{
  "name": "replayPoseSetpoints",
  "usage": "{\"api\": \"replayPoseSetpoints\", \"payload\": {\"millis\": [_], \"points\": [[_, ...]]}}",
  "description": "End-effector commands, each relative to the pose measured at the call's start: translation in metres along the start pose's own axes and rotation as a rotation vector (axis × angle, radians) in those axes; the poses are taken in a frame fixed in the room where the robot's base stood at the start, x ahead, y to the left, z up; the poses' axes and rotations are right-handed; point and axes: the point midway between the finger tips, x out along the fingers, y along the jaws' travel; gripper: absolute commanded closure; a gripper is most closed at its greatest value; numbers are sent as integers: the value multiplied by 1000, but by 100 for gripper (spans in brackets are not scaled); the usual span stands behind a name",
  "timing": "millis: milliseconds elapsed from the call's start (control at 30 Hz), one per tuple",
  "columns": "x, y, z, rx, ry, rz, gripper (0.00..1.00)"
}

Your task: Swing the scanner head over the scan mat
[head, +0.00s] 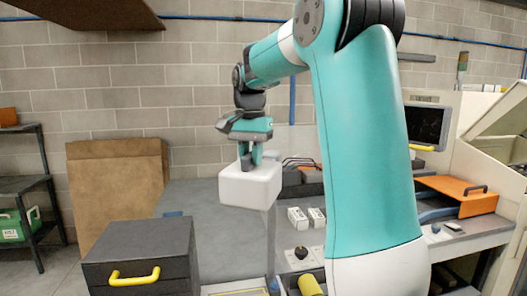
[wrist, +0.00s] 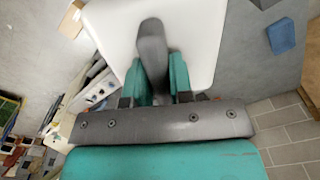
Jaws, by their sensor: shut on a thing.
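The scanner head is a white rounded box (head: 250,187) with a dark grey upright handle (head: 245,160), in the middle of the head view. It sits at the top of a thin pale post (head: 271,235). My gripper (head: 251,154) is above the box, shut on the handle. In the wrist view, the teal fingers (wrist: 160,82) stand on both sides of the grey handle (wrist: 151,45), with the white box (wrist: 205,30) behind. I cannot make out the scan mat for sure; a yellow-edged strip (head: 238,291) shows at the bottom of the head view, mostly cut off.
A dark grey box with a yellow handle (head: 138,260) stands at the lower left. White small boxes (head: 298,218), a yellow cylinder (head: 310,285) and an orange case (head: 460,195) are to the right. The grey surface left of the post is largely clear.

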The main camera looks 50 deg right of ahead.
Motion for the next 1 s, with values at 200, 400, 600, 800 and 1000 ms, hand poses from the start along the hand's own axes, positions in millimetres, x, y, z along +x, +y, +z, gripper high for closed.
{"api": "replayPoseSetpoints", "payload": {"millis": [200, 400, 600, 800, 1000], "points": [[-3, -18, -2, 85, 6, -5, 100], [-3, -24, -2, 121, 7, -7, 100], [-3, -25, -3, 128, 8, -8, 100], [-3, -25, -3, 128, 9, -8, 100], [-2, -25, -2, 126, 6, -6, 53]]}}
